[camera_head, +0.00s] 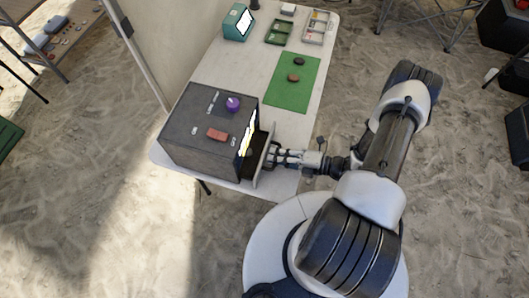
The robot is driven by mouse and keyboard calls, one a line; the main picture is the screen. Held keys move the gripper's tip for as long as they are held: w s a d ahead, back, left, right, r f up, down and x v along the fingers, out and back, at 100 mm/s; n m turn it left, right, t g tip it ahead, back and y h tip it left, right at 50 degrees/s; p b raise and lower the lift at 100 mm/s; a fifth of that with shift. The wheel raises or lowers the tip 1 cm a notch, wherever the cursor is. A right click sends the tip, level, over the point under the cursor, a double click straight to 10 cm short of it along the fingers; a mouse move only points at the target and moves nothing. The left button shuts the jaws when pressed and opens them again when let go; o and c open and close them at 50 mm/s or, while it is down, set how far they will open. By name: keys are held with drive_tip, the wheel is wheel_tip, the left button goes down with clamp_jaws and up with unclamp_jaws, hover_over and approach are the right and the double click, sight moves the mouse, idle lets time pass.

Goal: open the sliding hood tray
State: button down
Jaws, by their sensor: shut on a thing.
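The hood is a dark grey box (190,150) on the near end of the white table, with a bright lit opening on its right side. The sliding tray (262,161) shows at the lower part of that side, its pale front panel standing a little out from the box. Dark tray floor shows between the panel and the box. My gripper (275,156) reaches in from the right and is shut at the front of the tray, on what seems to be its handle. The handle itself is mostly hidden by the fingers.
A teal box (238,23) and green tray (279,33) stand farther back.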

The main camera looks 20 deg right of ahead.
drive_tip(key=v, duration=0.2)
drive_tip(key=f+v, duration=0.1)
drive_tip(key=v, duration=0.2)
drive_tip(key=b+v, duration=0.1)
drive_tip(key=v, duration=0.2)
drive_tip(key=shift+s+d+f, duration=0.15)
drive_tip(key=shift+d+f, duration=0.15)
drive_tip(key=shift+d, duration=0.05)
drive_tip(key=c, duration=2)
unclamp_jaws()
drive_tip(key=shift+o, duration=0.2)
drive_tip(key=v, duration=1.2)
